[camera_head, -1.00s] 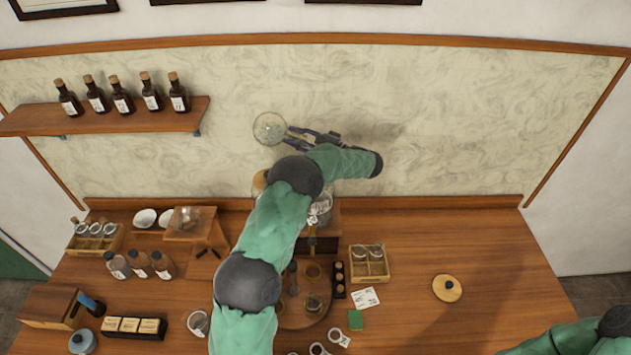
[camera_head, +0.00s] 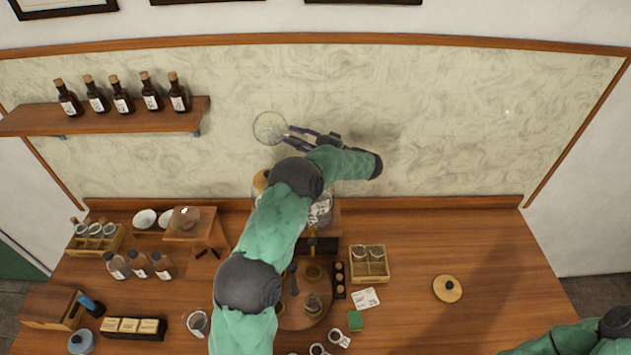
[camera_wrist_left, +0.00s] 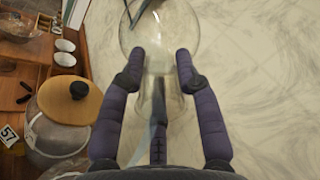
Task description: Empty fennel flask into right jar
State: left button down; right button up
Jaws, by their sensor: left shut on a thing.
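My left gripper (camera_head: 288,137) is shut on the neck of a round clear glass flask (camera_head: 268,127), held high in front of the pale wall panel. In the left wrist view the flask (camera_wrist_left: 162,35) has its round bulb beyond the fingertips and its neck between the fingers. It looks empty or nearly so, and its label cannot be read. A glass jar with a wooden lid (camera_wrist_left: 70,100) stands below and left of the gripper. In the head view its lid (camera_head: 261,181) is mostly behind my arm. Another glass jar (camera_head: 321,212) stands right of my forearm, partly hidden.
Several brown bottles (camera_head: 122,102) stand on the wall shelf (camera_head: 150,122) at left. The bench holds small bottles (camera_head: 138,265), a wooden rack (camera_head: 369,264), a round wooden lid (camera_head: 447,288) and a green block (camera_head: 356,320). The bench's right side is mostly clear.

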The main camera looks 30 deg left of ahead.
pick_arm(q)
jog(key=shift+d+r+y+b, duration=0.1)
jog(key=shift+r+y+b, duration=0.1)
jog(key=shift+y+b, duration=0.3)
dwell(0.9)
jog(key=shift+d+y+b, duration=0.1)
jog(key=shift+y+b, duration=0.5)
jog(key=shift+b, duration=1.95)
jog(key=shift+r, duration=0.1)
